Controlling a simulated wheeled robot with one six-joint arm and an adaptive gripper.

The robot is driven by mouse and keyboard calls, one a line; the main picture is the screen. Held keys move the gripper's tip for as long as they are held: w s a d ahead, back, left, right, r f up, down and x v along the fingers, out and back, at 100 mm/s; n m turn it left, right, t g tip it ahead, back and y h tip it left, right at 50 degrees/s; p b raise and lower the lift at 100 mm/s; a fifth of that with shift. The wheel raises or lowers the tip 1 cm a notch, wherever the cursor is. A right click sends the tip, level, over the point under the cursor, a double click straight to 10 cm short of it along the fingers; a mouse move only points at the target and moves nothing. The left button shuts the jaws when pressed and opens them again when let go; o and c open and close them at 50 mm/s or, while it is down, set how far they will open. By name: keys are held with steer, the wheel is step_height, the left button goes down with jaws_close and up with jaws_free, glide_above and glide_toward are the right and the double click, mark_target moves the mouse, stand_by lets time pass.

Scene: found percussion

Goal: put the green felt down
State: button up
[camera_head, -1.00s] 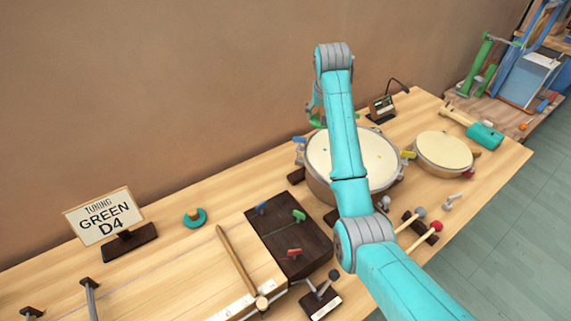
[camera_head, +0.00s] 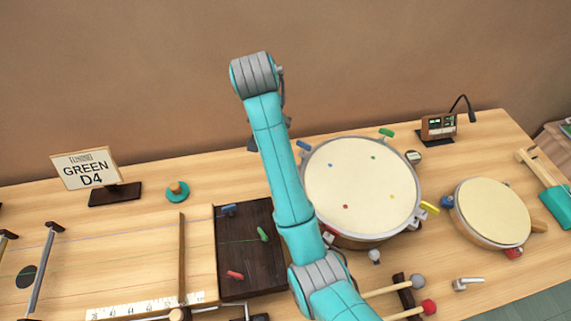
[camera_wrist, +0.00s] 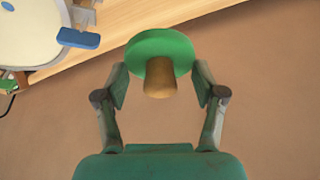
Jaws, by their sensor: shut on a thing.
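In the wrist view, my gripper (camera_wrist: 160,82) is shut on the green felt (camera_wrist: 150,48), a round green disc with a tan wooden knob. One finger is on each side of it. The felt is held up in the air, with the table's back edge and the wall behind it. In the head view my arm hides the felt and most of my gripper. A teal disc with a wooden knob (camera_head: 177,193) lies on the table, apart from my gripper.
A large drum (camera_head: 362,185) with coloured lugs stands right of my arm, a smaller drum (camera_head: 492,212) further right. A dark board with coloured pegs (camera_head: 230,262) lies under my arm. A "GREEN D4" sign (camera_head: 85,170) stands at left.

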step_height(320, 180, down, 18)
steer(key=shift+r, duration=0.15)
stand_by(0.4)
steer(key=o, duration=1.1)
steer(key=v, duration=1.2)
